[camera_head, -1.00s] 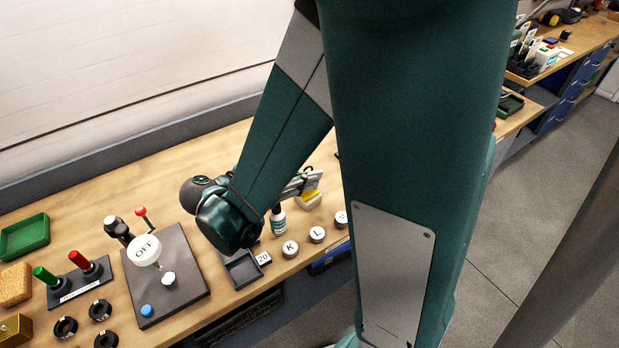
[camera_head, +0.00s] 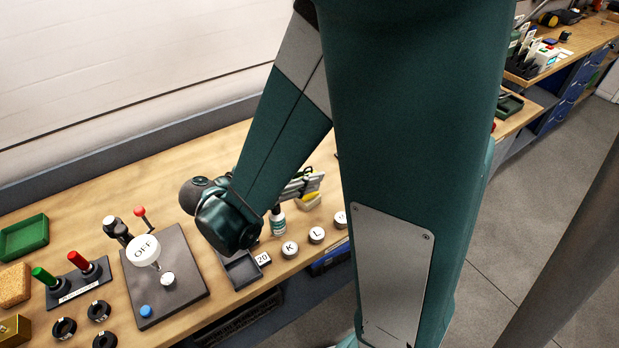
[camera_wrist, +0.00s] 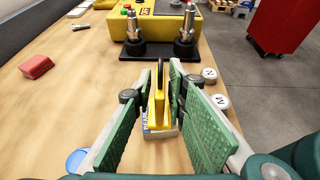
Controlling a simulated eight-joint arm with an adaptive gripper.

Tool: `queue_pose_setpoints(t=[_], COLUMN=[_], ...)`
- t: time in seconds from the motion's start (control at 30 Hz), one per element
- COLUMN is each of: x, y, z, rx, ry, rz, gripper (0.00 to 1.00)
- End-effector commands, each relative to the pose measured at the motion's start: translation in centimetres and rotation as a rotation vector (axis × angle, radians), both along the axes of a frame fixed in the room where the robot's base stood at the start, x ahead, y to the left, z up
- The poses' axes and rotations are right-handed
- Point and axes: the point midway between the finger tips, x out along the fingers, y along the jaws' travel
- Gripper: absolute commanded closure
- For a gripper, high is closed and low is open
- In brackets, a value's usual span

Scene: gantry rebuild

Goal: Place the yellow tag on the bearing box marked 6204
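The yellow tag (camera_wrist: 160,100) stands upright in the wrist view, with a dark ring at its top. It appears to rest on a small white box with blue print (camera_wrist: 147,134); I cannot read the number on it. My gripper (camera_wrist: 161,80) has its green-padded fingers on either side of the tag, with gaps showing, so it looks open around it. In the head view, my gripper (camera_head: 303,185) is beyond my forearm, and yellow (camera_head: 312,197) shows just below its fingers. The box's lower part is largely hidden.
Ahead in the wrist view stand two metal posts on black bases (camera_wrist: 134,48) before a yellow unit (camera_wrist: 160,22). A red block (camera_wrist: 36,67) lies left. Lettered round caps (camera_wrist: 209,75) line the right edge. A small bottle (camera_head: 277,222) stands near my gripper.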

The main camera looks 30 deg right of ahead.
Motion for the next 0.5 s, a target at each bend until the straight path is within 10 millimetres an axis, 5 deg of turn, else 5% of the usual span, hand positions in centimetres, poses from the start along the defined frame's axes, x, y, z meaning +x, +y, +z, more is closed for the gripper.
queue_pose_setpoints(t=[0.03, 0.5], x=[-0.5, -0.5], y=[0.1, 0.1], z=[-1.6, -0.2], rx=[0.021, 0.02], ry=[-0.001, 0.0], rz=[0.0, 0.0], gripper=[0.78, 0.78])
